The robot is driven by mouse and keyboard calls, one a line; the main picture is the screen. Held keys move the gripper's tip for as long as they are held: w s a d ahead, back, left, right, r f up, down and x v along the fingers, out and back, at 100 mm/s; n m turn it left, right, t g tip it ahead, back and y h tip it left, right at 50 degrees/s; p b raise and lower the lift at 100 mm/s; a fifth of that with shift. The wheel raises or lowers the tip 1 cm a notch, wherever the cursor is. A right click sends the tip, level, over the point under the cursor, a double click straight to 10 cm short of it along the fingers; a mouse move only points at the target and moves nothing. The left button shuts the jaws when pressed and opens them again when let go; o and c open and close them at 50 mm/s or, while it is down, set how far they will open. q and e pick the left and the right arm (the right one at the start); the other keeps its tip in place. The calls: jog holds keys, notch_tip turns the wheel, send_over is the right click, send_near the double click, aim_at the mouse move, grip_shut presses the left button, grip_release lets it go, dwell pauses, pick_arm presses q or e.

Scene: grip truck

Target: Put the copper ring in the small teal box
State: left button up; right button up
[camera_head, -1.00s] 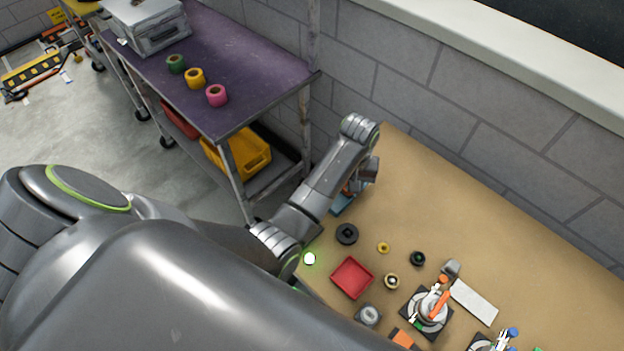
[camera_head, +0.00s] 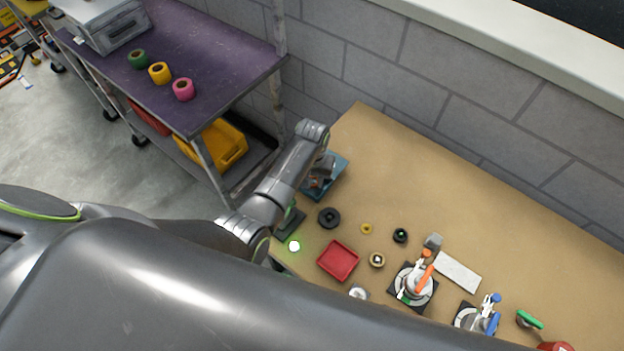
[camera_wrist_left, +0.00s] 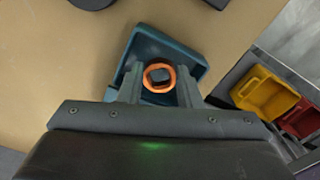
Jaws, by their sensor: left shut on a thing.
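The small teal box (camera_head: 336,182) stands at the far left corner of the tan table; it also shows in the left wrist view (camera_wrist_left: 150,42). My left gripper (camera_head: 318,178) is over the box, pointing down. In the left wrist view, my left gripper (camera_wrist_left: 160,82) has its two fingers shut on the copper ring (camera_wrist_left: 160,64), which shows orange. The ring lies within the outline of the box from above; I cannot tell whether it touches the box floor. In the head view the ring is hidden by my gripper. My right gripper does not show.
A red tray (camera_head: 338,261), a black disc (camera_head: 329,217) and several small round parts lie right of the arm. Fixtures with coloured handles (camera_head: 413,286) stand further right. A purple cart (camera_head: 190,60) and a brick wall border the table. The table's back strip is clear.

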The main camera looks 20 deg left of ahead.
pick_arm(q)
jog(key=shift+f, duration=0.6)
jog(key=shift+f, duration=0.15)
jog(key=o, duration=0.6)
jog(key=shift+o, duration=0.4)
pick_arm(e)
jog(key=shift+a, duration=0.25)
pick_arm(q)
jog(key=shift+r, duration=0.7)
notch_tip(320, 180, up, 11)
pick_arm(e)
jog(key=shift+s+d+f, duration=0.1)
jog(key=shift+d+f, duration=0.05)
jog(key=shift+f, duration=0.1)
